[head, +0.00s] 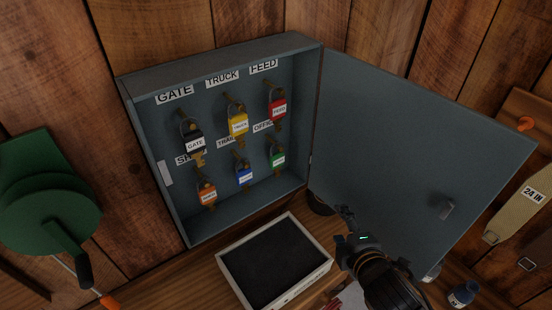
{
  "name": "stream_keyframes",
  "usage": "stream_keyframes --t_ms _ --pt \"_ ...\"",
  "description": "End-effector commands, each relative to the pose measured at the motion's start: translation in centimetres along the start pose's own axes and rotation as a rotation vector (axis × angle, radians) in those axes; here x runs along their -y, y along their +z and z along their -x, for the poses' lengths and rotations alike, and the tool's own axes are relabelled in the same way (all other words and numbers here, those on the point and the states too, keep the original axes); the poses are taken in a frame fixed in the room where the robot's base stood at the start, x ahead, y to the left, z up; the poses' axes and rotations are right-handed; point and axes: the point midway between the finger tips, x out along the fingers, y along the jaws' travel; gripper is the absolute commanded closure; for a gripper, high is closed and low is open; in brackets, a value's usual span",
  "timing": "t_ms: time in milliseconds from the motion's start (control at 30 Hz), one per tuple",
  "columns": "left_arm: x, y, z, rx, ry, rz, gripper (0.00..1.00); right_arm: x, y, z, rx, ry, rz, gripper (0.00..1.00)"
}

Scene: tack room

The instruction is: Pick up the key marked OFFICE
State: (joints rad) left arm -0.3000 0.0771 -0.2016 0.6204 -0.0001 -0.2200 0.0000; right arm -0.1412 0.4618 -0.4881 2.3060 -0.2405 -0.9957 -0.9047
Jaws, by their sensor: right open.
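The key cabinet (221,211) is grey-blue and stands open against the wood wall, with two rows of hooks inside. A key with a green tag (278,158) hangs in the lower row at the right, under a label that reads OFFICE in part (263,127). The print on the green tag is too small to read. My right gripper (347,232) is open and empty, in front of the cabinet door's lower part, below and right of the green-tagged key. My left gripper is out of view.
Black, yellow, red, orange and blue (244,176) tagged keys hang close by. The open door (410,140) stands to the right. A tray with a dark lining (272,262) sits below the cabinet. A bottle (462,294) is at lower right, a green round object (45,205) at left.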

Motion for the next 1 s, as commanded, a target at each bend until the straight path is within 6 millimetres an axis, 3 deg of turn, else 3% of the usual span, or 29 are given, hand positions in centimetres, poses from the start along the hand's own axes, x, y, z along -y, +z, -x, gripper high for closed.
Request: stream_keyframes --t_ms 100,233,400,500,733,1000 --pt "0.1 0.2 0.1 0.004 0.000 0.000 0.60 -4.0 -1.5 -0.5 -0.050 0.149 0.331 0.36" --pt "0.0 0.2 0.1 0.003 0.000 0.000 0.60 -7.2 -3.4 -1.0 -0.080 0.328 0.754 0.36" --pt "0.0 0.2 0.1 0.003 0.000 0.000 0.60 -9.6 -5.5 -1.1 -0.074 0.546 1.278 0.36" --pt "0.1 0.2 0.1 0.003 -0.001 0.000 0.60 -10.1 -6.1 -1.0 -0.060 0.636 1.500 0.36" --pt "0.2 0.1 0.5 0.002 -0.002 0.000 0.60 -10.7 -7.0 -1.6 -0.042 0.712 1.678 0.36" --pt "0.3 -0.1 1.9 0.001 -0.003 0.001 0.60 -12.7 -9.6 -5.8 -0.045 0.711 1.673 0.36"
